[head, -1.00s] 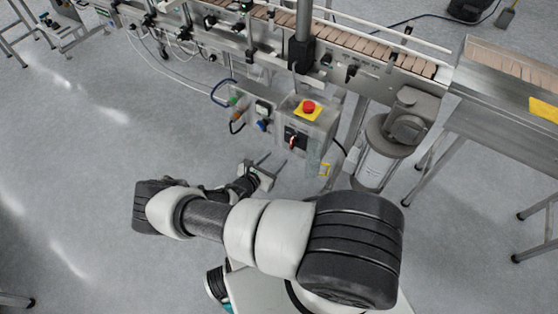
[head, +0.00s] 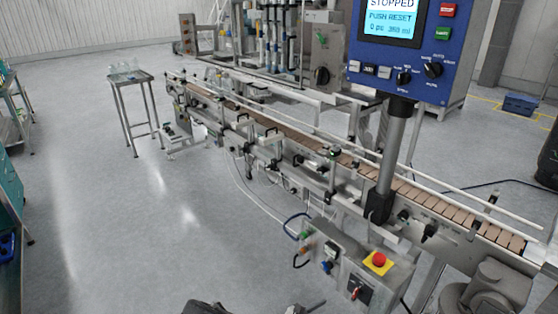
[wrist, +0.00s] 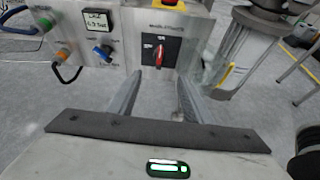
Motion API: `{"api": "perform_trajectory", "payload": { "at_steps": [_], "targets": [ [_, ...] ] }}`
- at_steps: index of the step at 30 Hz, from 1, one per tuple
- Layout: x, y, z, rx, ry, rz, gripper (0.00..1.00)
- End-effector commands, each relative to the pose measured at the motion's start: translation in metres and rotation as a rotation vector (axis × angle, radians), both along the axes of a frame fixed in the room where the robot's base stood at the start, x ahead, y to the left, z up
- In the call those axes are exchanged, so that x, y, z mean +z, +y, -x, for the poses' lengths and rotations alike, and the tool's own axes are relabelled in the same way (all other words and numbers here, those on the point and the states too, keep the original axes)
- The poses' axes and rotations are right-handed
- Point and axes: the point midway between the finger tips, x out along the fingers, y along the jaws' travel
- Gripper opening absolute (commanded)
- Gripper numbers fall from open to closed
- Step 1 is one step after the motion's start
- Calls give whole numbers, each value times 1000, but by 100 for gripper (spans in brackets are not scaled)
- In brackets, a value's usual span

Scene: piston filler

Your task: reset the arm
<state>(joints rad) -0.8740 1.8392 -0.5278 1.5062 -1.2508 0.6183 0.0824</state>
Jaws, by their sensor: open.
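My gripper (wrist: 160,80) is open and empty in the wrist view, its two fingers pointing at the front of a grey control box (wrist: 190,55). The box carries a red rotary switch (wrist: 159,55) on a black plate straight beyond the fingers; I see no contact with it. In the head view, only a small part of my arm shows at the bottom edge, below the same box, which has a red emergency button (head: 379,258) on a yellow plate.
A conveyor (head: 300,150) runs diagonally across the head view. A blue operator panel (head: 405,50) reads "STOPPED" and "PUSH RESET". A motor (head: 497,288) stands at lower right. A small steel table (head: 128,78) stands at left, with open floor in front.

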Motion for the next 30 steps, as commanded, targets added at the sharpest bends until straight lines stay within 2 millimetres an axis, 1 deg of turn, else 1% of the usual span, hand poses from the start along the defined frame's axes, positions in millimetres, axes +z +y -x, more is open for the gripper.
{"api": "perform_trajectory", "payload": {
  "at_steps": [2, 5, 6, 8, 9, 14, 15, 20, 21, 23, 24, 26, 27, 29, 30],
  "targets": [
    [19, 5, -6, -50, -35, -37, 46],
    [56, 12, -11, -168, -102, -115, 46],
    [75, 15, -13, -227, -136, -156, 46],
    [104, 18, -14, -324, -185, -221, 46],
    [124, 20, -14, -388, -217, -265, 46],
    [203, 26, -9, -633, -334, -437, 46],
    [223, 28, -6, -690, -360, -480, 46],
    [302, 32, 9, -909, -458, -658, 46],
    [322, 32, 15, -960, -481, -702, 46],
    [351, 34, 23, -1033, -513, -772, 46],
    [371, 34, 29, -1079, -533, -816, 46],
    [400, 35, 40, -1146, -563, -885, 46],
    [419, 36, 48, -1188, -583, -931, 46],
    [446, 37, 60, -1244, -611, -1002, 46],
    [464, 38, 69, -1281, -628, -1048, 46]
  ]
}}
